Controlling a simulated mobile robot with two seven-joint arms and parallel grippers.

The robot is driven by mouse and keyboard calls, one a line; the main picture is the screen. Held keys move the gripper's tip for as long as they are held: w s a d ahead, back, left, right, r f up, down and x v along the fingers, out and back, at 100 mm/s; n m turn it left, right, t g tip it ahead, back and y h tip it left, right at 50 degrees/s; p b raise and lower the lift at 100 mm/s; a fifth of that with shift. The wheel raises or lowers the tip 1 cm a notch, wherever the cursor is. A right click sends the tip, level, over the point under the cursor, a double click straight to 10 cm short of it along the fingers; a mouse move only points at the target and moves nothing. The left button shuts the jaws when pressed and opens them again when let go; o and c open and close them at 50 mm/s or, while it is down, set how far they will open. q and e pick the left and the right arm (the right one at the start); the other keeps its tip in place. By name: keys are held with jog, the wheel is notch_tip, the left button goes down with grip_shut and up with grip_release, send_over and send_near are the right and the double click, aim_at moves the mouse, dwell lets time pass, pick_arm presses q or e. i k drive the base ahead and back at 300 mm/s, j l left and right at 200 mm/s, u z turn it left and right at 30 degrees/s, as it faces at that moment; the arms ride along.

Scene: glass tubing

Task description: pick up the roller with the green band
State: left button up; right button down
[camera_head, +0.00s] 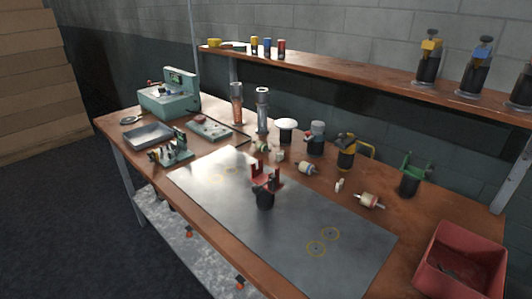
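A small pale roller whose band looks green (261,147) lies at the back of the wooden bench, just beyond the dark metal sheet. A pale roller with a bluish or purple band (307,168) lies to its right. A pale roller with a red band (369,201) lies farther right, near the back right of the sheet. The rollers are small here, so their band colours are hard to make out. Neither of my grippers can be made out in the head view.
A red two-pronged stand (265,179) stands on the metal sheet (285,228). Tall burners, a white-topped stand (286,129), a yellow-handled tool (347,150) and a green forked stand (411,176) line the back. A red bin (432,262) is at right. Much of the sheet is clear.

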aim_at(263, 147)
jog(key=j+z, duration=0.1)
jog(key=z, duration=0.35)
jog(key=i+j+z, duration=0.1)
jog(key=z, duration=0.4)
jog(key=j+z, duration=0.1)
jog(key=z, duration=0.35)
jog(key=j+z, duration=0.25)
jog(key=j, duration=0.15)
jog(key=k+j+z, duration=0.1)
jog(key=j+z, duration=0.15)
jog(key=j, duration=0.15)
jog(key=k+j+z, duration=0.1)
jog(key=j+z, duration=0.15)
jog(key=j, duration=0.15)
jog(key=k+j+z, duration=0.1)
jog(key=j+z, duration=0.15)
jog(key=j, duration=0.15)
jog(key=k+j+z, duration=0.2)
jog(key=i+j, duration=0.05)
jog(key=j, duration=0.1)
